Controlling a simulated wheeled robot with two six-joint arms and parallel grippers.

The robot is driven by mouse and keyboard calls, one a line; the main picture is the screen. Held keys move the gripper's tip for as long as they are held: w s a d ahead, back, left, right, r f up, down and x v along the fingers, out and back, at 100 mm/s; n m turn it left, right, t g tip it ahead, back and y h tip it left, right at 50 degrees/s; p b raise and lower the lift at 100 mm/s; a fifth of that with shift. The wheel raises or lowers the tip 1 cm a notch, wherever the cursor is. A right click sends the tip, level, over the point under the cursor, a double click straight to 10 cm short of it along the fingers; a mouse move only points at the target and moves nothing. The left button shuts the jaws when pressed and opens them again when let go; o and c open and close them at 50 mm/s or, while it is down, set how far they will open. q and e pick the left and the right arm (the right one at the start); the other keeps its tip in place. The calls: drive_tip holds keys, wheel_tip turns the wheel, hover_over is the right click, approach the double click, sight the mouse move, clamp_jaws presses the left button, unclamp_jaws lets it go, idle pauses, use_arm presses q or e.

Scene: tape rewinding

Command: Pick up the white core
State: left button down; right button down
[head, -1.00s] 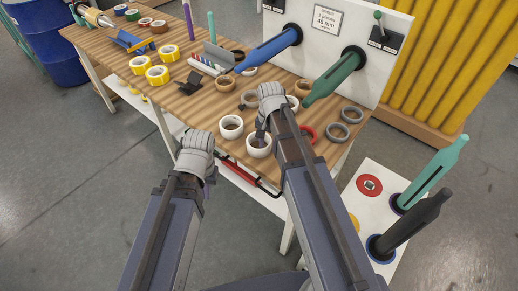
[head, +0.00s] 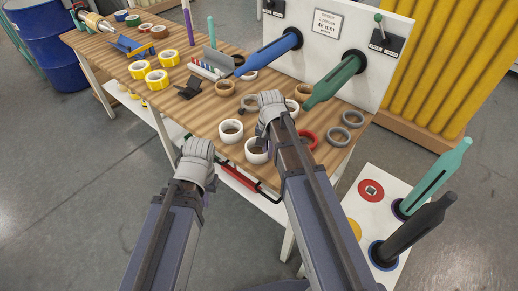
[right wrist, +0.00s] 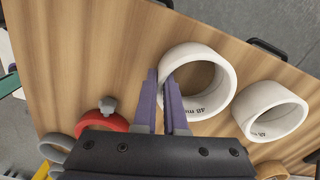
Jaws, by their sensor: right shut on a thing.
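A white core (head: 256,151), a short wide ring, sits on the wooden table near its front edge. In the right wrist view the white core (right wrist: 200,84) shows "48 mm" printed on its inside. My right gripper (head: 264,138) is at it, fingers pointing down. In the right wrist view my right gripper (right wrist: 167,88) has one purple finger outside the core's wall and one inside, shut on the wall. I cannot tell whether the core is off the table. My left gripper (head: 197,152) hangs before the table's front edge; its fingertips are hidden.
A second white core (head: 231,131) stands just left; it also shows in the right wrist view (right wrist: 270,111). A red ring (head: 308,138) and grey rings (head: 341,136) lie to the right. Blue (head: 268,53) and green (head: 335,82) spindles project over the table from a white panel.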

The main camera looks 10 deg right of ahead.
drive_tip(key=shift+r, duration=0.15)
idle(0.4)
wheel_tip(320, 180, up, 10)
drive_tip(key=p, duration=1)
drive_tip(key=shift+f, duration=0.2)
